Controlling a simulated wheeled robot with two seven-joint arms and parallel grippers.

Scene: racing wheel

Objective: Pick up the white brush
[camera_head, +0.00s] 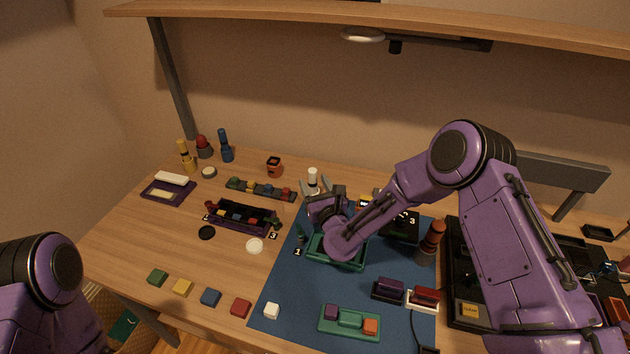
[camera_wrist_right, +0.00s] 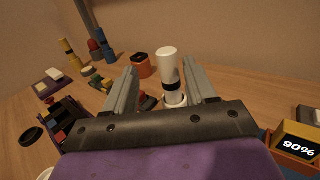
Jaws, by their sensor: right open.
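The white brush (camera_head: 312,177) stands upright near the back of the desk, a white cylinder with a dark band. In the right wrist view the brush (camera_wrist_right: 168,68) shows between the two fingers, with its lower end in a pale round base. My right gripper (camera_head: 315,188) is open and points at the brush. In the wrist view its fingers (camera_wrist_right: 162,78) lie to either side of the brush, with gaps on both sides. I cannot tell how far the fingertips reach past it. My left gripper is out of view; only part of my left arm shows.
An orange cup (camera_head: 274,167) stands left of the brush, and a rack of coloured pieces (camera_head: 260,189) lies nearer. A purple tray (camera_head: 240,217) sits left of the blue mat (camera_head: 285,305). A yellow box (camera_wrist_right: 297,142) is close on the right.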

